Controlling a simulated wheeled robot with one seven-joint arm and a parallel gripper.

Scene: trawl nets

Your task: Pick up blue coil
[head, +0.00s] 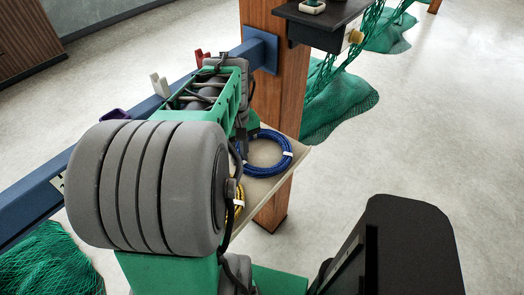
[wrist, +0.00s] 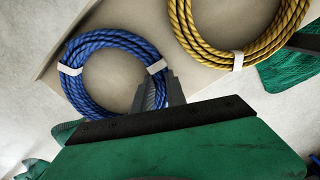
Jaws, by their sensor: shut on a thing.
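The blue coil (head: 268,171) is a ring of twisted rope with white bands, on a pale shelf (head: 299,154) in the head view. It also shows in the wrist view (wrist: 84,97) at upper left. My gripper (wrist: 161,88) is shut on the right side of the coil's ring, close to a white band. Only short grey finger parts show above the dark edge of my wrist. I cannot tell whether the coil is clear of the shelf.
A yellow coil (wrist: 185,35) lies on the shelf close to the blue one. A wooden post (head: 277,105) and a blue rail (head: 168,95) stand beside the shelf. Green netting (head: 335,98) hangs behind. The floor to the right is open.

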